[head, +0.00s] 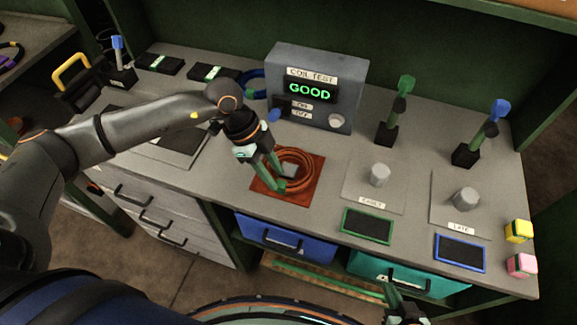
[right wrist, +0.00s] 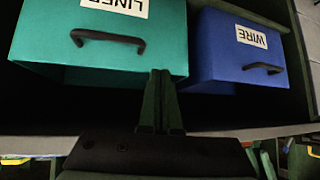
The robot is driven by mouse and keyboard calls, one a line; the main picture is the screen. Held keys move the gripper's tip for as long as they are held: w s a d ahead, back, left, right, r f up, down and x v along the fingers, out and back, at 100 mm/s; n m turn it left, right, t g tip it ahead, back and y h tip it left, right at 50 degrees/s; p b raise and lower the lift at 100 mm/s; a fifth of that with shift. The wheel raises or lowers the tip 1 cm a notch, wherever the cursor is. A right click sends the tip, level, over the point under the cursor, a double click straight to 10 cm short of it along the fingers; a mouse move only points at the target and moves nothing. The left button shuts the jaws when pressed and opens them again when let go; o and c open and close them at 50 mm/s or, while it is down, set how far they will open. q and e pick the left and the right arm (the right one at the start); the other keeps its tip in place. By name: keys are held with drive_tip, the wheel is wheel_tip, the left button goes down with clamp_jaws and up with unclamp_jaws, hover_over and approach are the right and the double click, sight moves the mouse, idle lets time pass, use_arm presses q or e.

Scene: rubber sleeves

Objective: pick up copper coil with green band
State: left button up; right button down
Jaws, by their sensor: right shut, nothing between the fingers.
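The copper coil (head: 313,168) lies on an orange-brown square mat (head: 314,195) in front of the test box, around a small grey block (head: 290,171). I cannot tell a green band on it from my green fingertips. My left gripper (head: 279,178) points down at the coil's left side, with its fingers visibly apart. The fingers hide part of the coil, and whether they touch it is unclear. My right gripper (right wrist: 160,100) is shut and empty in the right wrist view, in front of the drawers. It shows at the bottom edge of the head view (head: 398,302).
The grey test box (head: 350,80) reads "GOOD" behind the coil. Grey pegs (head: 379,174) (head: 466,197) stand on plates to the right. Upright tools (head: 398,105) (head: 484,135) stand behind them. Blue (head: 285,240) and teal (head: 410,276) drawers jut out below the counter.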

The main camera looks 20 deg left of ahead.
sight(279, 183)
use_arm(q)
drive_tip(key=x, duration=0.3)
drive_tip(key=shift+f, duration=0.1)
drive_tip(key=shift+c, duration=0.3)
clamp_jaws()
idle(0.9)
drive_tip(key=shift+w+d, duration=0.1)
